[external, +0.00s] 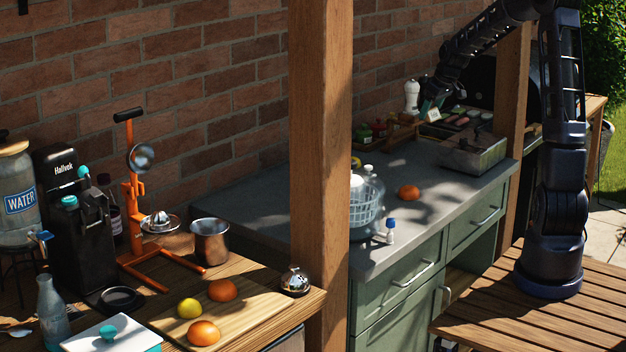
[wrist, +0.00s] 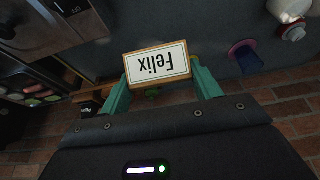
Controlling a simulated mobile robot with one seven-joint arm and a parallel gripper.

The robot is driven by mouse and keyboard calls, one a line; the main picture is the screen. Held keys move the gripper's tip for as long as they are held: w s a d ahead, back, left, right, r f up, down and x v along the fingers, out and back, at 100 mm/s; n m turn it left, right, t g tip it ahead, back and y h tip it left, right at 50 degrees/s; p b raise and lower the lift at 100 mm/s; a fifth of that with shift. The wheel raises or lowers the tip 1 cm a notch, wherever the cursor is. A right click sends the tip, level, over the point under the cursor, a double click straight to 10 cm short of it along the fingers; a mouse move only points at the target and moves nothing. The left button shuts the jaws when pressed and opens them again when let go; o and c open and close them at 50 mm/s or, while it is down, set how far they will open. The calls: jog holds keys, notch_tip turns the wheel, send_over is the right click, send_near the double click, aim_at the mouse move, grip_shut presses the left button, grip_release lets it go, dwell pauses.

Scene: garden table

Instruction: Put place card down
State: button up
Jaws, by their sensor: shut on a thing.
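The place card (wrist: 157,64) is a white card with a wooden border, and "Felix" reads upside down in the wrist view. My gripper (wrist: 160,82) has teal fingers, one at each side of the card, and is shut on it. In the external view the card (external: 434,115) is a small pale shape at my gripper (external: 428,106), above the back of the grey counter (external: 300,195). Whether the card touches anything below it cannot be told.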

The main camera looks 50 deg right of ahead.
jog(key=shift+r, duration=0.35)
jog(key=shift+w+a, duration=0.2)
jog(key=w+a+n+y, duration=0.1)
jog(key=w+a+n, duration=0.1)
jog(key=w+a, duration=0.75)
jog(key=n+g+y, duration=0.1)
jog(key=n+y, duration=0.1)
jog(key=n, duration=0.5)
send_over(253, 208)
jog(key=s+d, duration=0.1)
notch_tip(253, 208, down, 20)
jog(key=shift+r, duration=0.1)
